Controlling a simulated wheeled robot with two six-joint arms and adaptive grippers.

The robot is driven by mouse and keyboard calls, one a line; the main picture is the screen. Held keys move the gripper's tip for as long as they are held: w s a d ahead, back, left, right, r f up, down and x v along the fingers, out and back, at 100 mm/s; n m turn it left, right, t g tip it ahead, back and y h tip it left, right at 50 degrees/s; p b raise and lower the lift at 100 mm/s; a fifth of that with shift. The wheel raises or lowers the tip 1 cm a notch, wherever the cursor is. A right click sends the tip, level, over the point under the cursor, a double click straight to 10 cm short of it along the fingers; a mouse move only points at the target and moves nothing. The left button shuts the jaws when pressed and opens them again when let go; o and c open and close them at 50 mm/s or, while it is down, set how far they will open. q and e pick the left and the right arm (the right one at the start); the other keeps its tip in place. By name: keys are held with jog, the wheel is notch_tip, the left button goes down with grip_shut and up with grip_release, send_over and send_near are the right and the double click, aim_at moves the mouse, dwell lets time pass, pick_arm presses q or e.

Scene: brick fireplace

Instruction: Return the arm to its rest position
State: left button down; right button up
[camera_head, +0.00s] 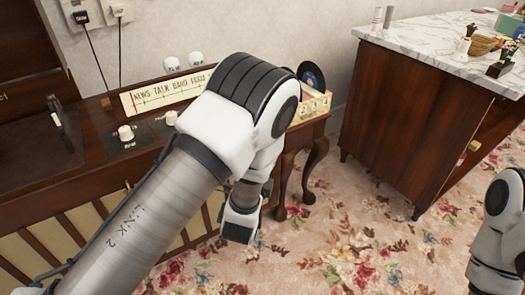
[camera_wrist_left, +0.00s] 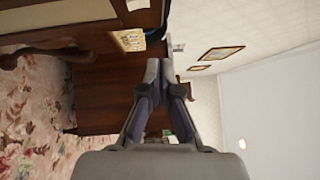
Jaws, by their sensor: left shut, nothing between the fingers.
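My left arm (camera_head: 150,220) comes in from the lower left of the head view and bends at a white and dark grey joint in front of the radio cabinet. A further white link (camera_head: 241,215) hangs below that joint. The fingers are hidden in the head view. In the left wrist view my left gripper (camera_wrist_left: 160,72) is shut, its fingertips together with nothing between them. A white and dark link of my right arm (camera_head: 497,230) shows at the right edge of the head view. My right gripper is not in view.
A wooden radio cabinet (camera_head: 85,160) with knobs stands close behind the left arm. A small table with curved legs (camera_head: 287,175) holds a box of records (camera_head: 315,103). A marble-topped cabinet (camera_head: 400,120) stands at right, carrying small items. Floral carpet (camera_head: 350,240) between them is clear.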

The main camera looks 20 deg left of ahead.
pick_arm(q)
jog(key=s+a+f+n+g, duration=0.35)
jog(key=s+f, duration=0.25)
jog(key=f, duration=0.4)
jog(key=s+a+f+n+g, duration=0.2)
jog(key=s+a+f+g, duration=0.4)
jog(key=f, duration=0.5)
jog(key=s+d+f+n+g+h, duration=0.1)
jog(key=s+f+n+g, duration=0.2)
jog(key=s, duration=0.5)
jog(key=s+d+f+n+g+h, duration=0.1)
jog(key=s+d+f+n+g, duration=0.15)
jog(key=s+n, duration=0.45)
jog(key=s+d+f+n+g+h, duration=0.1)
jog(key=s+f+n+g, duration=0.2)
jog(key=s, duration=0.6)
notch_tip(320, 180, up, 27)
jog(key=p, duration=2.6)
jog(key=shift+w+a+g, duration=0.2)
jog(key=shift+w+g, duration=0.2)
jog(key=shift+s+r+y, duration=0.1)
jog(key=shift+s+y, duration=0.05)
jog(key=shift+y, duration=0.15)
